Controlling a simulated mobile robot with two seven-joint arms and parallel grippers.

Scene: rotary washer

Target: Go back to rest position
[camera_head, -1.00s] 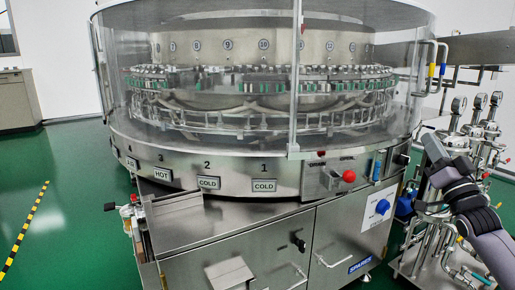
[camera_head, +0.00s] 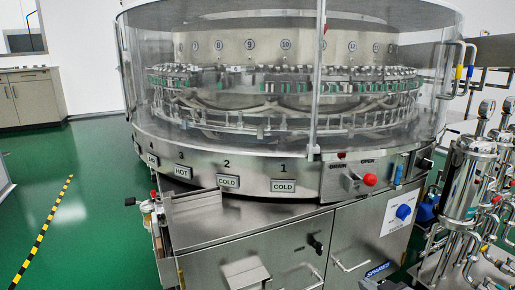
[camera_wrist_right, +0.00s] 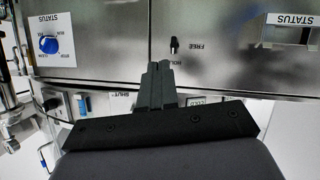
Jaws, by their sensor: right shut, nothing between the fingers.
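My right gripper (camera_wrist_right: 158,88) is shut and empty in the right wrist view, its dark fingers side by side in front of the washer's steel panels. My right gripper appears apart from the washer, though the exact gap cannot be told. My left gripper is not in view.
The washer front carries a red knob (camera_head: 370,179), a blue knob (camera_head: 403,212) and a black handle (camera_head: 314,243). Steel filter piping (camera_head: 470,185) stands close on the right. Green floor (camera_head: 75,215) is open on the left, with a yellow-black stripe (camera_head: 42,232).

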